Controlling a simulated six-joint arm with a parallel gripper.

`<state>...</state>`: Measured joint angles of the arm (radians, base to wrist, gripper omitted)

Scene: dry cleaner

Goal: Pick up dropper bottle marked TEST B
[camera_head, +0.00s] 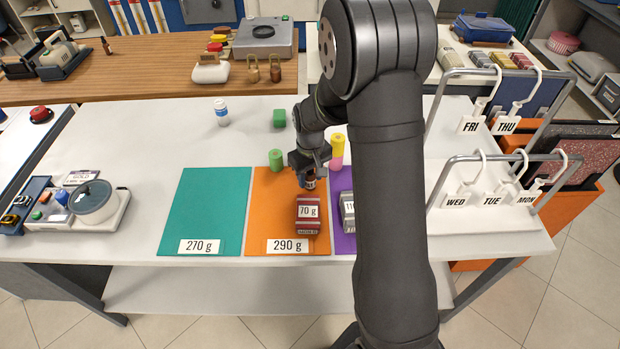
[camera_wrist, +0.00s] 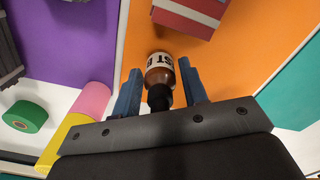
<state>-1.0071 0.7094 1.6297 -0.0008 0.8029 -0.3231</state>
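A brown dropper bottle (camera_head: 309,183) with a black top and a white label stands on the orange mat (camera_head: 261,217), behind the red 70 g block. In the wrist view, the bottle (camera_wrist: 160,70) sits between my gripper's blue fingers (camera_wrist: 160,88). Its label shows "ST" and part of another letter; the rest is turned out of sight. My gripper (camera_head: 309,175) points down over the bottle. The fingers are on both sides of it and look open, with narrow gaps; contact is hard to judge.
The red 70 g block (camera_head: 308,213) is just in front of the bottle. A grey block (camera_head: 348,211) lies on the purple mat.

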